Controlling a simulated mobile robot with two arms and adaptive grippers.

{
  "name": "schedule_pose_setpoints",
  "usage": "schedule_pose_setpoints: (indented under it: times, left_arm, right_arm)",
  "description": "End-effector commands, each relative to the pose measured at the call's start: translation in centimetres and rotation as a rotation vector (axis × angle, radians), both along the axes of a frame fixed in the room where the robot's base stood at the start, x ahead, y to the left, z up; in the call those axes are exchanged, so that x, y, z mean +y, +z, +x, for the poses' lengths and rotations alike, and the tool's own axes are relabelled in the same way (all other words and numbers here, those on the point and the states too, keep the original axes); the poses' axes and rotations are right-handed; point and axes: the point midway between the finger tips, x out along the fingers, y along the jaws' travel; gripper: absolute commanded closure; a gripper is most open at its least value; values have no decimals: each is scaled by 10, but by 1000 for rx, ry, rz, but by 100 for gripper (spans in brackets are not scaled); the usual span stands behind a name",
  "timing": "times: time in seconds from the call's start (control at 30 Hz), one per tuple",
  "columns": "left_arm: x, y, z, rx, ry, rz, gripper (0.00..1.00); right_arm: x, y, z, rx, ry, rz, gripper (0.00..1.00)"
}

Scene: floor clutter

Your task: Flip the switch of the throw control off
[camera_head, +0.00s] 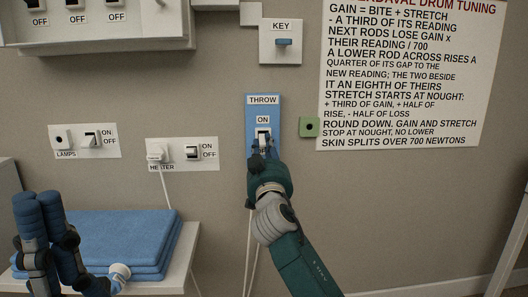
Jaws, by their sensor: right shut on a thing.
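The throw control (251,110) is a tall blue panel on the wall, labelled THROW at its top with an ON label below. Its white switch (263,132) sits under the ON label; its lower part is hidden by my gripper, so I cannot clearly tell its position. My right gripper (262,148) is at the switch, shut on it, with its arm reaching up from below. My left gripper (42,215) is at the lower left, in front of the folded blue cloths and away from the panel; its opening is unclear.
The lamps switch (90,139) and heater switch (192,153) are left of the panel, with a plug and cord. A KEY plate (281,52) is above right, a green plate (310,127) right. Folded blue cloths (125,235) lie on a white shelf (178,268). Cords hang below the panel.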

Motion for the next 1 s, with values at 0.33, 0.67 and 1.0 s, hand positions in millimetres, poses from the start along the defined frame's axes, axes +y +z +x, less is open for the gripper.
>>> schedule_pose_setpoints:
  times: [0.33,0.67,1.0]
  left_arm:
    - [-1,2,-1,-14,1,1,100]
    - [-1,2,-1,-13,0,1,100]
    - [0,3,-1,-13,1,-1,100]
  right_arm:
    - [-2,-3,1,-4,-4,0,100]
    - [-2,-3,1,-3,-4,0,70]
    - [-1,-1,0,-6,-1,0,60]
